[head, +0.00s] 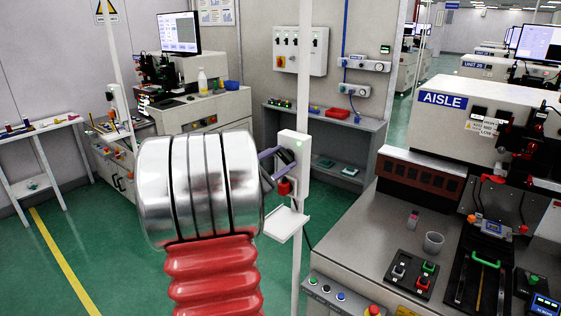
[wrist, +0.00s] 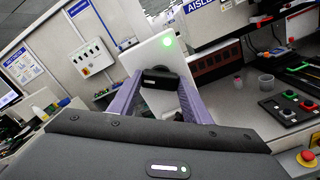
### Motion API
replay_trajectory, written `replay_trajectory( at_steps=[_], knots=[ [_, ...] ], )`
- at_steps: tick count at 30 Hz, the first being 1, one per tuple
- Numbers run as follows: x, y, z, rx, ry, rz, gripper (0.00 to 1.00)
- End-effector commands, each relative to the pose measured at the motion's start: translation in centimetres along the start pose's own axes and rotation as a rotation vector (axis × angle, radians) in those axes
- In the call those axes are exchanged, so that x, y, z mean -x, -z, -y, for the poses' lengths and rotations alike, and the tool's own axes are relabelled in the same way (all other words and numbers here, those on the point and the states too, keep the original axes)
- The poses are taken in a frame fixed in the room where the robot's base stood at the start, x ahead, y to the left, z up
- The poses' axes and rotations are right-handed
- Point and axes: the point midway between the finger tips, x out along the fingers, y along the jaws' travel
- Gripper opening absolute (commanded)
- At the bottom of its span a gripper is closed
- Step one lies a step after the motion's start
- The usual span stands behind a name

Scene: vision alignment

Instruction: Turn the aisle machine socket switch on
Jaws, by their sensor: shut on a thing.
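The aisle machine socket is a white box (head: 294,146) on a white pole, left of the machine with the AISLE sign (head: 443,99). It fills the middle of the wrist view (wrist: 153,55), with a green light (wrist: 168,41) lit near its top. A black switch (wrist: 160,78) stands out from its face. My gripper (head: 276,163) has its purple fingers at the box, one on each side of the switch in the wrist view (wrist: 158,88), and is shut on it. A red part (head: 284,187) sits below the fingers. My wrist hides part of the surroundings.
A small white shelf (head: 285,222) is fixed to the pole below the box. The AISLE machine's bench (head: 365,236) stands close on the right, with a grey cup (head: 433,242) and a button panel (head: 412,274). Green floor (head: 100,255) is free at left.

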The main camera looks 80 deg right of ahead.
Motion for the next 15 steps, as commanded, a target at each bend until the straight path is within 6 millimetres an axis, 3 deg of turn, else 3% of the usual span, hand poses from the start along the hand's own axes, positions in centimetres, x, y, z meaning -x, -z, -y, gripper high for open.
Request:
replay_trajectory(
  at_steps=[15],
  knots=[
    [-0.10, -0.04, -0.19, -0.490, -0.004, -0.001, 0.21]
  ],
)
